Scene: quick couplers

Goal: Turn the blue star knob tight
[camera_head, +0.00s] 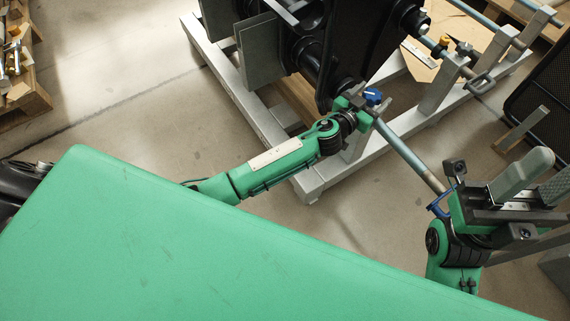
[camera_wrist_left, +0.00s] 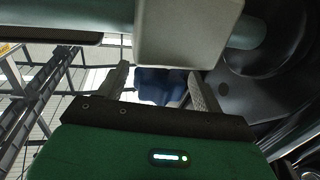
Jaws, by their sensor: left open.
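The blue star knob (camera_head: 373,96) sits by the grey rail, at the end of my left arm in the head view. In the left wrist view the blue knob (camera_wrist_left: 160,87) shows between the two grey fingers of my left gripper (camera_wrist_left: 158,82). A pale block in front hides its upper part. The left gripper (camera_head: 358,104) is open, with its fingers either side of the knob; I see no clear contact. My right gripper (camera_head: 532,188) is at the right of the head view, well apart from the knob; its jaw opening is unclear.
The grey rail (camera_head: 410,158) runs from the knob toward my right gripper. A blue handle-like part (camera_head: 438,207) is beside that gripper. Dark machinery (camera_head: 355,45) stands close behind the knob. A light grey frame (camera_head: 245,95) stands below it. Floor (camera_head: 130,105) on the left is clear.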

